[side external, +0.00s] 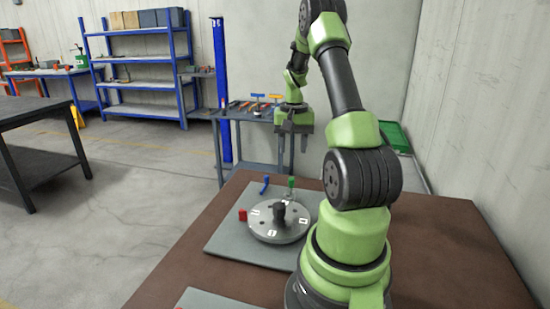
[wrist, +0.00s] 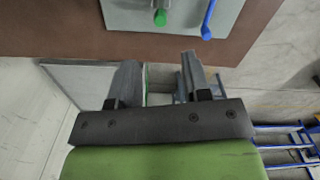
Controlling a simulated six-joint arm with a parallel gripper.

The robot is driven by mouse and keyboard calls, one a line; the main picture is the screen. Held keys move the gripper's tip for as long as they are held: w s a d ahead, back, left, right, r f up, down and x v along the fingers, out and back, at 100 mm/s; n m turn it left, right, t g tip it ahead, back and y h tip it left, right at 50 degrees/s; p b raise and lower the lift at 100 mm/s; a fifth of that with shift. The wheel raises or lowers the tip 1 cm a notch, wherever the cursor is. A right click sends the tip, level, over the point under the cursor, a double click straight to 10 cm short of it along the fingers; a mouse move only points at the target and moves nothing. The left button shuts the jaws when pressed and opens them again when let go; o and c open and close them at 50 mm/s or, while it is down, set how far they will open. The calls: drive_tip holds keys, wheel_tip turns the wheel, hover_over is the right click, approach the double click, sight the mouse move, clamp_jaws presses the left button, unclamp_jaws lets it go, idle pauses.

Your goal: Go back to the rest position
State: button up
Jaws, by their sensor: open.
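My gripper (side external: 293,142) hangs in the air above the far side of the brown table (side external: 440,255), beyond the screw jacks, with nothing under it but air. In the wrist view its two fingers (wrist: 160,68) stand apart with nothing between them. A round grey base (side external: 279,232) with white marks and a dark centre piece (side external: 279,212) sits on a grey plate (side external: 225,238). A blue-handled piece (side external: 265,185), a green-topped piece (side external: 291,183) and a red piece (side external: 243,215) stand around it. The green end (wrist: 160,17) and blue handle (wrist: 208,20) show in the wrist view.
A grey cart (side external: 255,112) with tools and a blue post (side external: 221,95) stand behind the table. A green bin (side external: 393,137) is at the back right by the wall. Another grey plate (side external: 215,298) lies at the front edge. The air around my gripper looks clear.

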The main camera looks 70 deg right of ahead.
drive_tip(key=w+a+r+n+t+h, duration=0.1)
drive_tip(key=w+a+r+n+t, duration=0.2)
drive_tip(key=a+r, duration=0.5)
drive_tip(key=w+a+r+n, duration=0.2)
drive_tip(key=w+a+r, duration=0.3)
drive_tip(key=a, duration=0.5)
drive_tip(key=s+a+r+n+t+y, duration=0.1)
drive_tip(key=s+a+n+t, duration=0.1)
drive_tip(key=a, duration=0.6)
drive_tip(key=s+a+r+n+t+y, duration=0.2)
drive_tip(key=s+a+n, duration=0.2)
drive_tip(key=s+a, duration=0.2)
drive_tip(key=shift+s+a+r, duration=0.25)
drive_tip(key=shift+s+a, duration=0.1)
drive_tip(key=shift+a, duration=0.7)
